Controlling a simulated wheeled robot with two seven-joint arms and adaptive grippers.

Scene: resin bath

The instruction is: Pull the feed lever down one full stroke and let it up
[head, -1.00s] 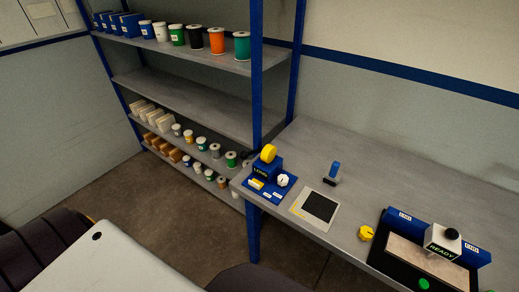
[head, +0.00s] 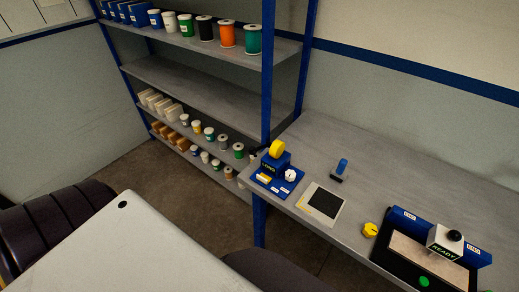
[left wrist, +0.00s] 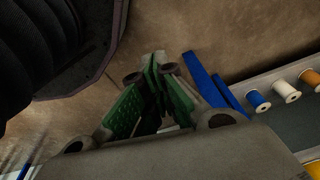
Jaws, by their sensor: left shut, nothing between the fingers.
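No part is plainly readable as the feed lever. A blue unit (head: 276,164) with a yellow round head (head: 277,149) and a white knob (head: 290,175) stands at the bench's left end. At the right, a white box marked READY (head: 444,241) carries a black knob (head: 455,236) above a dark-framed tray (head: 392,262). My left gripper (left wrist: 156,62) shows only in the left wrist view. Its green-padded fingers are shut and empty above the brown floor, apart from the bench things. My right gripper is in neither view.
The grey bench (head: 370,150) has bare room at the back. A dark square plate (head: 323,203), a small blue-handled item (head: 341,169) and a yellow knob (head: 370,229) sit on it. A blue-posted shelf (head: 190,85) holds several spools and tubs. Blue posts (left wrist: 207,78) show near my left gripper.

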